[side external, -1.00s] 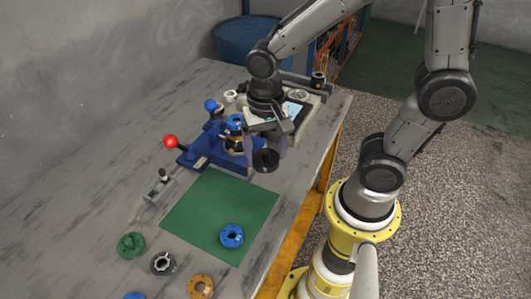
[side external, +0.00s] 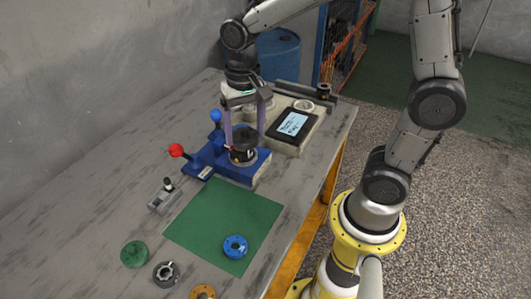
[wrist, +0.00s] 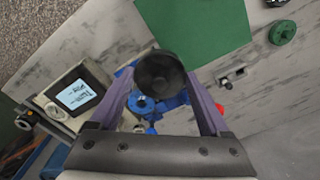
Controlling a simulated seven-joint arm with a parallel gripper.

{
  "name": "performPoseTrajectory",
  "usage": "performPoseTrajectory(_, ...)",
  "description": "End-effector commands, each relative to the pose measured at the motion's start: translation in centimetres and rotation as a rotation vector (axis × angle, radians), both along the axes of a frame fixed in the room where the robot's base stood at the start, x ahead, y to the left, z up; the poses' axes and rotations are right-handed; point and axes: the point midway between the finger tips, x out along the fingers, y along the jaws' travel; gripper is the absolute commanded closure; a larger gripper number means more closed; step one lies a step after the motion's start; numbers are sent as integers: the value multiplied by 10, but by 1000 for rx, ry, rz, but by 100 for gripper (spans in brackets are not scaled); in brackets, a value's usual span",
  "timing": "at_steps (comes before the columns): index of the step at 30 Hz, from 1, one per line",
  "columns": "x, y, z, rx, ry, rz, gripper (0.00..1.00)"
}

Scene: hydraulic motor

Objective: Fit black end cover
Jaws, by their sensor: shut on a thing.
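My gripper (side external: 244,138) is over the blue fixture (side external: 222,160), its two long purple fingers closed on the black end cover (side external: 244,145). In the wrist view the black end cover (wrist: 160,75) is a round dark disc held between the fingertips. In the side view it is right above or on top of the motor body (side external: 243,157) in the fixture; I cannot tell whether they touch. The cover hides most of the motor body. In the wrist view part of the blue fixture (wrist: 172,103) shows below the cover.
A blue ring part (side external: 235,247) lies on the green mat (side external: 215,215). Green (side external: 134,254), dark (side external: 166,273) and orange (side external: 203,291) round parts lie nearby on the table. A red-knobbed lever (side external: 176,150) stands left of the fixture. A device with a lit screen (side external: 292,124) stands right.

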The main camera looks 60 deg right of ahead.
Motion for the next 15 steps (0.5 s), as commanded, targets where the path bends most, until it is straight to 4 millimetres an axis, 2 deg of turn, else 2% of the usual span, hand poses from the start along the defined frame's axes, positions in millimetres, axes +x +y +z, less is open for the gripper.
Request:
performPoseTrajectory(1, 18, -13, 4, -1, -3, -13, 98)
performPoseTrajectory(3, 37, -30, 8, -1, -4, -32, 98)
performPoseTrajectory(6, 55, -53, 9, -1, -2, -69, 98)
performPoseTrajectory(10, 65, -74, 4, -2, 4, -121, 98)
performPoseTrajectory(15, 64, -82, -3, 0, 15, -146, 98)
